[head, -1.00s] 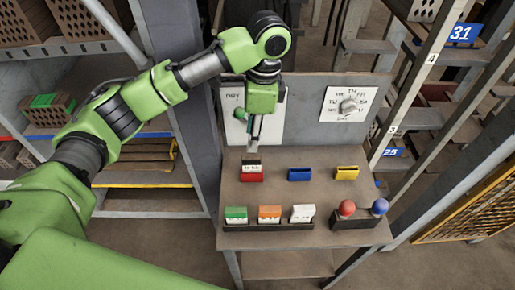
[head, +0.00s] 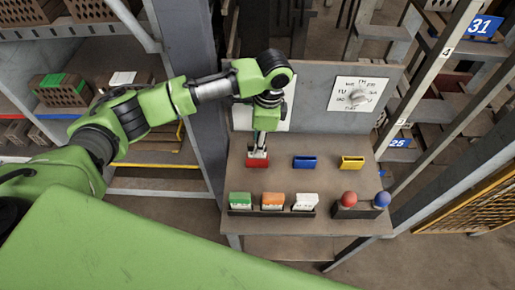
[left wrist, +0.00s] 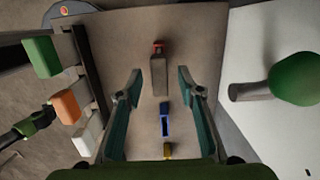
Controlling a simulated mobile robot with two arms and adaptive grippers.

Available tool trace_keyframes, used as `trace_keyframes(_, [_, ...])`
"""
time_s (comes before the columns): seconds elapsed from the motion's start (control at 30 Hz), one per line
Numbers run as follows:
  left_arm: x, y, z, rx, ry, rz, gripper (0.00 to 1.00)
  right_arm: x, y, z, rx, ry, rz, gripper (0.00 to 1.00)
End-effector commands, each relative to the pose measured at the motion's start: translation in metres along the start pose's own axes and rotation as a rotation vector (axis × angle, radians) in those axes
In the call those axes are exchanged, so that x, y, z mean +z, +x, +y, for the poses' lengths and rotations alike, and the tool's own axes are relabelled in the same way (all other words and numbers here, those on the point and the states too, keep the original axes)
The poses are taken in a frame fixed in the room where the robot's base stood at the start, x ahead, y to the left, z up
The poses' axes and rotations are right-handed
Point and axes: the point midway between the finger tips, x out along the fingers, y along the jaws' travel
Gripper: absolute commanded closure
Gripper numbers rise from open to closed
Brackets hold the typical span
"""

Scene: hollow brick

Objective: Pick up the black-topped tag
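The black-topped tag (left wrist: 158,77) stands in the small red holder (left wrist: 158,45); its top looks grey-brown from above in the left wrist view. In the head view the red holder (head: 258,163) is at the left of the table's back row, and my gripper mostly covers the tag. My left gripper (head: 259,148) points down right over it. In the left wrist view the two teal fingers of my left gripper (left wrist: 160,82) are spread, one on each side of the tag with gaps between. My right gripper is not in view.
A blue holder (head: 305,162) and a yellow holder (head: 352,162) stand to the right. In front are green (head: 240,199), orange (head: 272,200) and white (head: 306,201) tags in a rack, and red (head: 349,198) and blue (head: 382,199) balls.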

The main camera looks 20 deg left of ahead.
Motion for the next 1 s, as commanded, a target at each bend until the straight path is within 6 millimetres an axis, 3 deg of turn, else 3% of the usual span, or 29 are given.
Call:
trace_keyframes(0.2, [0.001,0.023,0.000,0.000,0.000,-0.001,0.65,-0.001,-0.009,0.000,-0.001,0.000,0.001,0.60])
trace_keyframes(0.43, [0.000,0.026,0.000,-0.001,0.000,0.000,0.65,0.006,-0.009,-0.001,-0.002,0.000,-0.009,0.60])
trace_keyframes(0.57, [0.000,0.026,0.000,-0.002,0.000,0.000,0.96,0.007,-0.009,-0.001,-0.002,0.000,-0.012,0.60])
trace_keyframes(0.6, [0.000,0.026,0.000,-0.001,0.000,0.000,1.00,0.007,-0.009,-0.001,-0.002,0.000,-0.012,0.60])
trace_keyframes(1.0, [0.000,0.022,-0.001,-0.003,0.000,0.001,1.00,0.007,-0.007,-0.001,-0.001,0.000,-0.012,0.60])
